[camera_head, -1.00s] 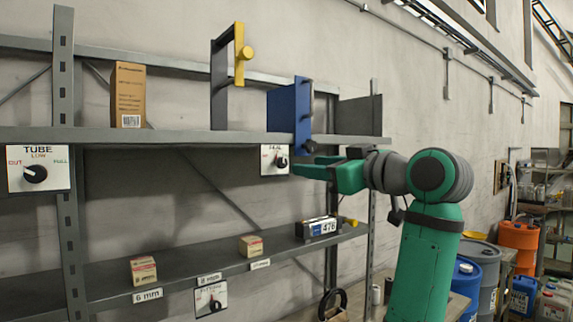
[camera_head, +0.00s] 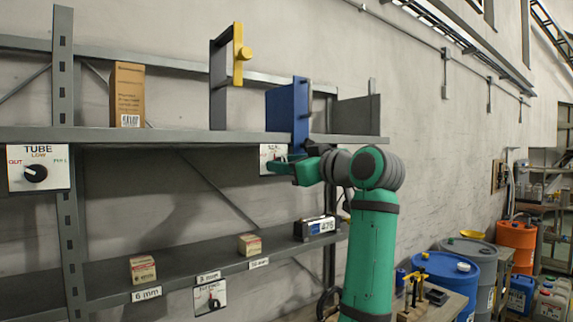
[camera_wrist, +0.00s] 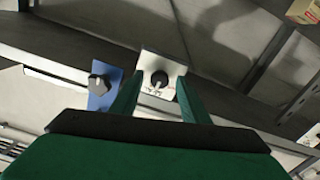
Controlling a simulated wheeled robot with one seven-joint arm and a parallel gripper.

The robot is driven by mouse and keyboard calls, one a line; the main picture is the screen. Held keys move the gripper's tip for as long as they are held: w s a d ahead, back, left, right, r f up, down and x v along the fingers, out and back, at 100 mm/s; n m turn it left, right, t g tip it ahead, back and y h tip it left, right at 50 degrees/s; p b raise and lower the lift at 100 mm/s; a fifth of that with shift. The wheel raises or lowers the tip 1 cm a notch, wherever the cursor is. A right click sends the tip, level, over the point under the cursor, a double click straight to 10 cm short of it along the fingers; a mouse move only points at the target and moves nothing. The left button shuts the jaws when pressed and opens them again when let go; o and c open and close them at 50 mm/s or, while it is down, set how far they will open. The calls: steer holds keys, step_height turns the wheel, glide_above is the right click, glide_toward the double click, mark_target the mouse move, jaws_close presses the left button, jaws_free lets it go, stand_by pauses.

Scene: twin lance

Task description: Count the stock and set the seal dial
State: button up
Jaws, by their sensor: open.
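The dial plate (camera_head: 267,158) under the upper shelf's right part is partly covered by my gripper (camera_head: 277,167); its label is too blurred to read surely. In the wrist view its black knob (camera_wrist: 160,79) lies between my gripper's (camera_wrist: 158,88) two green open fingertips; contact cannot be told. The TUBE dial (camera_head: 36,173) has OUT, LOW and FULL marks. A third dial (camera_head: 210,298) hangs under the lower shelf. Stock in sight: one brown carton (camera_head: 128,95) above, and small boxes on the lower shelf, one left (camera_head: 143,269), one middle (camera_head: 250,245).
A yellow-handled frame (camera_head: 239,55) stands farther left. A black numbered unit (camera_head: 314,229) sits on the lower shelf. Drums (camera_head: 472,262) stand at right.

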jaws_close()
steer(key=shift+m, duration=0.3)
steer(key=m, duration=0.5)
steer(key=shift+w+d, duration=0.1)
steer(key=c, duration=1.1)
jaws_free()
steer(key=m, duration=0.3)
steer(key=shift+m, duration=0.3)
steer(key=shift+f+m, duration=0.1)
steer(key=shift+m, duration=1.2)
jaws_close()
